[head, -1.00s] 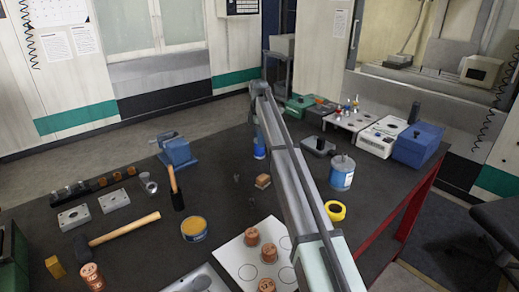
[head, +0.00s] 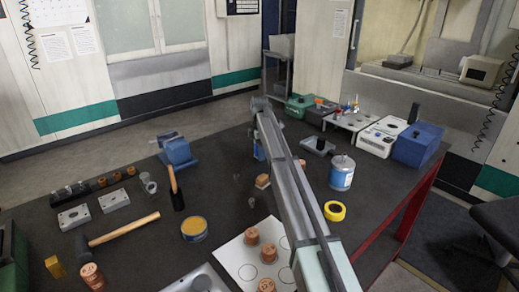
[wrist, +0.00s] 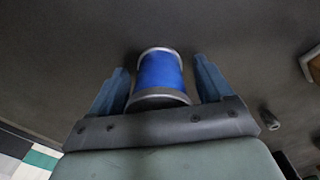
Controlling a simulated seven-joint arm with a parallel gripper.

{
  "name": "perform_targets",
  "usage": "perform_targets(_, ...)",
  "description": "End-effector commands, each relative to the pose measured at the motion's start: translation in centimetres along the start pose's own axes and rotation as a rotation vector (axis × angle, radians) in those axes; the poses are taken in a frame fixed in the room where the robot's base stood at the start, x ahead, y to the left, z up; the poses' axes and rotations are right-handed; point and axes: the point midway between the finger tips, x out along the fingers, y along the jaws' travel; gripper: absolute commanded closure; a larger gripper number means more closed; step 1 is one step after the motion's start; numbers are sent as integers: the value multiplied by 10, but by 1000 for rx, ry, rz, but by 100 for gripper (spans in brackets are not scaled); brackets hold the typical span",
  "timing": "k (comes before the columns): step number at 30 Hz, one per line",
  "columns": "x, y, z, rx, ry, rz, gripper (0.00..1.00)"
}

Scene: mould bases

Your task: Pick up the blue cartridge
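The blue cartridge (wrist: 160,72) is a blue cylinder with grey end rims. In the wrist view it lies between the two fingers of my gripper (wrist: 161,66). The fingers are open, with a dark gap on each side of the cartridge, so they do not appear to touch it. In the head view a sliver of the blue cartridge (head: 258,150) shows at the left edge of my arm, which hides the rest. My gripper cannot be made out in the head view.
A white and blue can (head: 342,173) and yellow tape roll (head: 335,211) stand to the right. A white board with copper-coloured pieces (head: 240,262) is nearer. A blue vise (head: 177,150) stands left.

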Motion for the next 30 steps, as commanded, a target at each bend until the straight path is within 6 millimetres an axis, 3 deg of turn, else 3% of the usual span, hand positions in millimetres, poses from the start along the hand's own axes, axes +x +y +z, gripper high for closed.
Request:
perform_targets(2, 0, 0, 0, 0, 0, 0, 28)
perform_targets(18, 0, 0, 0, 0, 0, 0, 80)
perform_targets(26, -2, 0, 0, 0, 0, 0, 81)
perform_targets(30, -13, 1, 0, 0, 0, 2, 81)
